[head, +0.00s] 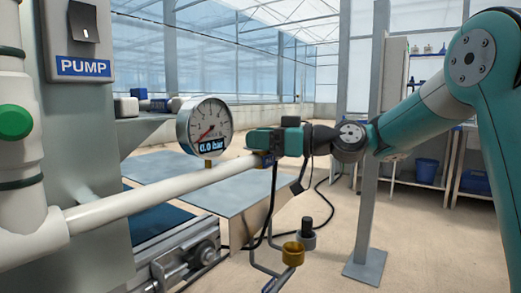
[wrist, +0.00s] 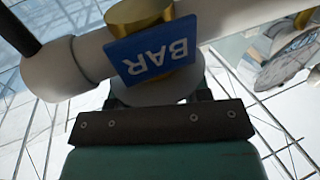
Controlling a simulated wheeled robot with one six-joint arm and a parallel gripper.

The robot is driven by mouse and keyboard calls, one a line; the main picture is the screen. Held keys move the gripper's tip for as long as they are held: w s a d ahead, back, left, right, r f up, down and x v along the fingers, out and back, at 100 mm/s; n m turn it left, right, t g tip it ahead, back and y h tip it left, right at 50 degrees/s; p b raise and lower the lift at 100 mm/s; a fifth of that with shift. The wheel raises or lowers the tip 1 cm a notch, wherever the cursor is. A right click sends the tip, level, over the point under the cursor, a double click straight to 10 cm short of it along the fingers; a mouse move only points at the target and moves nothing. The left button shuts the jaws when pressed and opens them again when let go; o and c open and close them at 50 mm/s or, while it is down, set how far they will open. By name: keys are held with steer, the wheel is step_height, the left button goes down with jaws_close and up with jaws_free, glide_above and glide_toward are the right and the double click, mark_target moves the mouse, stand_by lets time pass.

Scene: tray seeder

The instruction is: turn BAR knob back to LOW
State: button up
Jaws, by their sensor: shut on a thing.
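A blue plate lettered BAR (wrist: 155,58) shows upside down in the wrist view, on a brass fitting (wrist: 135,12) of the white pipe. The pale rounded BAR knob (wrist: 158,94) lies just below the plate, between my fingers and mostly hidden. My gripper (wrist: 158,98) is shut on it. In the head view my gripper (head: 262,139) reaches in from the right and covers the knob at the far end of the white pipe (head: 150,193). The knob's pointer and LOW mark cannot be seen. The round gauge (head: 207,127) beside it reads 0.0 bar on its display.
A metal post (head: 371,150) stands near my arm. A brass cup (head: 293,254) and a black-topped part (head: 307,232) sit below my gripper.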

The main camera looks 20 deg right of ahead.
steer(key=shift+n+g+y, duration=0.4)
steer(key=shift+n+g, duration=0.1)
steer(key=shift+g, duration=0.2)
steer(key=o, duration=0.9)
steer(key=shift+d, duration=0.1)
